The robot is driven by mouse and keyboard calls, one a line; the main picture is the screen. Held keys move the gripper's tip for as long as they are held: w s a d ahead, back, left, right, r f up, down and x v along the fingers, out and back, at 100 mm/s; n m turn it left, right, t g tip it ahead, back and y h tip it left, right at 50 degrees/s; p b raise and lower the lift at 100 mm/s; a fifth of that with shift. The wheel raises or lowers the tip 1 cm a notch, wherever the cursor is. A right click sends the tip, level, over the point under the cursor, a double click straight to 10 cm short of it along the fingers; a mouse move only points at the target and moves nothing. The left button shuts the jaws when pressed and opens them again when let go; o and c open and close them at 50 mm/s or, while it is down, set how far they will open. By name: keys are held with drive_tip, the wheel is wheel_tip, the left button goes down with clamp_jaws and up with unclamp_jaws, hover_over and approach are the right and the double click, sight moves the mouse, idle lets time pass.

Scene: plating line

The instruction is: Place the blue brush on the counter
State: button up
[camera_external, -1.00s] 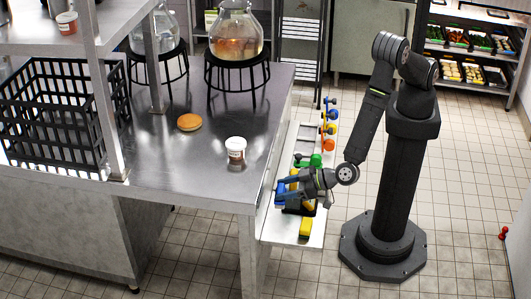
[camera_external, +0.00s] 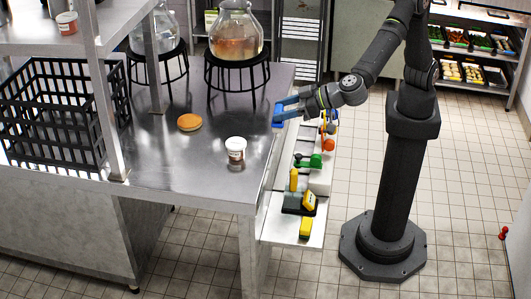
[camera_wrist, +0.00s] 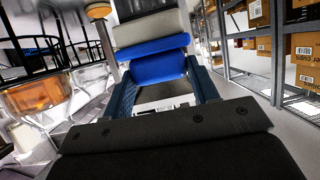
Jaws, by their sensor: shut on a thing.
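My gripper (camera_external: 284,110) is shut on the blue brush (camera_external: 277,119), raised over the right edge of the steel counter (camera_external: 190,165). In the wrist view the brush (camera_wrist: 157,68) is a blue block with a grey part beyond it, held between the fingers of my gripper (camera_wrist: 160,85). The brush looks to be above the counter surface, but the exact gap is hard to tell.
A burger bun (camera_external: 190,122) and a small labelled tub (camera_external: 235,149) stand on the counter. Glass flasks (camera_external: 237,35) sit on black stands at the back. A black crate (camera_external: 60,115) is at left. A side shelf (camera_external: 275,222) holds several coloured tools.

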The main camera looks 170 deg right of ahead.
drive_tip(key=s+d+g, duration=0.1)
drive_tip(key=s+d, duration=1.6)
drive_tip(key=d, duration=0.1)
drive_tip(key=shift+m, duration=0.4)
drive_tip(key=shift+s+a+f, duration=0.1)
drive_tip(key=shift+s+f, duration=0.05)
drive_tip(key=shift+f, duration=3.7)
drive_tip(key=shift+s+f, duration=0.15)
drive_tip(key=shift+f, duration=3.65)
drive_tip(key=shift+f, duration=0.15)
drive_tip(key=o, duration=1)
